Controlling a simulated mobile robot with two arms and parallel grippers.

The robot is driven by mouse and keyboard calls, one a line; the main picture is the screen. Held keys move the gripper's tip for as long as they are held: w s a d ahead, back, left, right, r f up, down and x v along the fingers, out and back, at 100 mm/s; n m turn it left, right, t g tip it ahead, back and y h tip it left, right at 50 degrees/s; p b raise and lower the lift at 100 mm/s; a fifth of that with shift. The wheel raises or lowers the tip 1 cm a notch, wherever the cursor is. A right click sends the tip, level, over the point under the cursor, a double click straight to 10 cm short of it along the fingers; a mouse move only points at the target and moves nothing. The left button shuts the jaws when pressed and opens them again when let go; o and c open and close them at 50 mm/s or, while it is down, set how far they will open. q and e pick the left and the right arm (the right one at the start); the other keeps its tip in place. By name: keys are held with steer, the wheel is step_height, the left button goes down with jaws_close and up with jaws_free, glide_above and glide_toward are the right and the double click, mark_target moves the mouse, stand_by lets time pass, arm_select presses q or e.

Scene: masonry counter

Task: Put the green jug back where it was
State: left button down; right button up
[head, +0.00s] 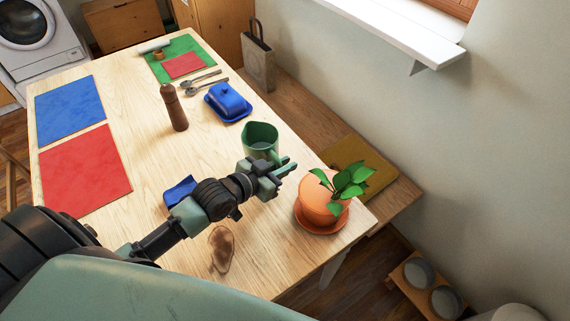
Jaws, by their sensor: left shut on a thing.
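The green jug (260,134) is upright near the right edge of the wooden table, between the blue butter dish and the potted plant. My left gripper (283,168) reaches in from the lower left and is shut at the near side of the jug, where its handle seems to be. The fingers cover the handle and the jug's lower part. I cannot tell whether the jug's base touches the table. My right gripper is not in view.
A potted plant (318,199) on a saucer stands close right of the gripper. A blue butter dish (229,102) and brown mill (173,108) stand behind. The table's middle (128,125) is clear.

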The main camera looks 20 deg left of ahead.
arm_select(q)
steer(key=shift+r, duration=0.1)
steer(key=c, duration=1.8)
jaws_free()
steer(key=shift+f, duration=0.2)
steer(key=o, duration=0.4)
